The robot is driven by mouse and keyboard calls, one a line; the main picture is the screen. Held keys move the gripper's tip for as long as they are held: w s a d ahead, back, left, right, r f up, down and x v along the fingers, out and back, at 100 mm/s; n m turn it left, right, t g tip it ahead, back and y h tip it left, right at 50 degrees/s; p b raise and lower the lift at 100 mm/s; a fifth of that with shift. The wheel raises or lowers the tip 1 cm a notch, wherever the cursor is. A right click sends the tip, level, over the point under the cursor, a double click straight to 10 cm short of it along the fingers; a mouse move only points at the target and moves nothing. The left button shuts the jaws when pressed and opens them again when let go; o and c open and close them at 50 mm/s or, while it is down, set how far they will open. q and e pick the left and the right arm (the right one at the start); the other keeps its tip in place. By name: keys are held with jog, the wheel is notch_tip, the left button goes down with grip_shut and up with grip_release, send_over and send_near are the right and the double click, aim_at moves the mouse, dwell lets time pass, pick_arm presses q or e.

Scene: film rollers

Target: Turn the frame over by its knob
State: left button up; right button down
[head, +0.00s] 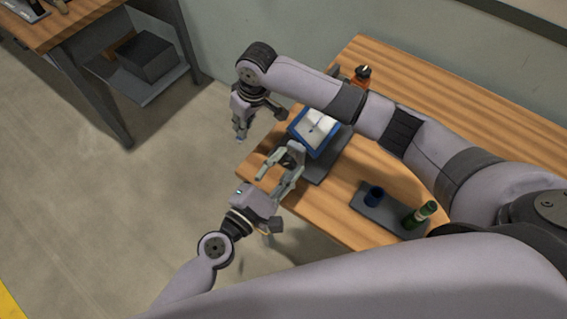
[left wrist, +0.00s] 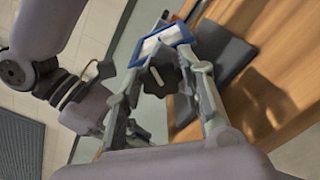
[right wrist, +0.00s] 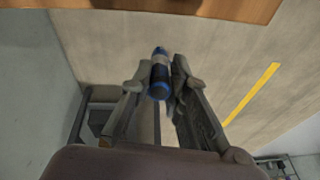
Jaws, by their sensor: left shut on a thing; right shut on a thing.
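The frame (head: 325,117), blue-rimmed with a pale panel, stands tilted over a dark base plate (head: 331,167) on the wooden table. It also shows in the left wrist view (left wrist: 181,36). My left gripper (head: 281,165) is at the frame's near left side, shut on the dark knob (left wrist: 163,76). The fingers hide part of the knob. My right gripper (head: 241,136) points down past the table's left edge, above the floor. It is shut on a blue cylinder with a pale band (right wrist: 160,73), clear in the right wrist view.
An orange bottle (head: 361,76) with a dark top stands behind the frame. My right arm crosses over the table. A shelf with a dark box (head: 144,56) stands at upper left.

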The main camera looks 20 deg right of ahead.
pick_arm(q)
jog(key=m, duration=0.5)
jog(key=shift+f+m, duration=0.1)
jog(key=shift+m, duration=0.3)
jog(key=m, duration=0.5)
jog(key=shift+s+f, duration=0.1)
jog(key=shift+m, duration=0.3)
jog(key=o, duration=1.1)
jog(key=shift+o, duration=0.2)
jog(key=v, duration=1.2)
